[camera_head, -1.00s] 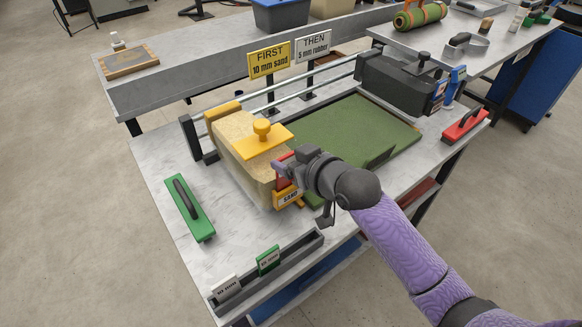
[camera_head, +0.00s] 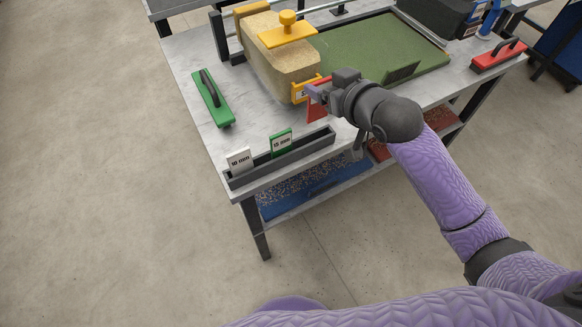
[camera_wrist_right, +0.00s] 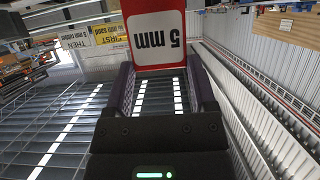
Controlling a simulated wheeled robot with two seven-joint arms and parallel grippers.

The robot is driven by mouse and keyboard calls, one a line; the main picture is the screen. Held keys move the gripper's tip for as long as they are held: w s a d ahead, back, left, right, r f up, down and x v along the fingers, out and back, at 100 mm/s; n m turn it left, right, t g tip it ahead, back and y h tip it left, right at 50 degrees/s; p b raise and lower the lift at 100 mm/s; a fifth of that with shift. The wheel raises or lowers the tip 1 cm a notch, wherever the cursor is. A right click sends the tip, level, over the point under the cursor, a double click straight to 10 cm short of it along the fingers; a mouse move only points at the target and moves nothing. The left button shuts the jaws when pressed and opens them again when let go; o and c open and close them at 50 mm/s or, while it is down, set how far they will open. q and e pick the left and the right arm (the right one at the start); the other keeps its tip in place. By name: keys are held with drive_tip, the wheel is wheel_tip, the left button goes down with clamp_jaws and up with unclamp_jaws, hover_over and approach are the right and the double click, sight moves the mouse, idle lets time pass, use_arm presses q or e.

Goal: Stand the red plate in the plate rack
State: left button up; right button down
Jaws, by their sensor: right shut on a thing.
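The red plate (camera_head: 317,109), marked "5 mm" in the right wrist view (camera_wrist_right: 156,38), is held between the fingers of my right gripper (camera_head: 316,91). In the wrist view the gripper fingers (camera_wrist_right: 160,85) are shut on its edge. In the head view the plate hangs just above and behind the right end of the plate rack (camera_head: 315,144), apart from it as far as I can tell. The dark, long rack lies along the bench's front edge. A white "10 mm" plate (camera_head: 240,160) and a green "15 mm" plate (camera_head: 281,142) stand in its left and middle parts. My left gripper is not in view.
The rack's right part looks clear.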

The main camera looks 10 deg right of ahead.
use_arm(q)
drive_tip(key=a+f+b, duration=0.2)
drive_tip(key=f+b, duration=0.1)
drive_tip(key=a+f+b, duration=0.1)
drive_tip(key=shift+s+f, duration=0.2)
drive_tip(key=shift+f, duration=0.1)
use_arm(e)
wheel_tip(320, 180, down, 10)
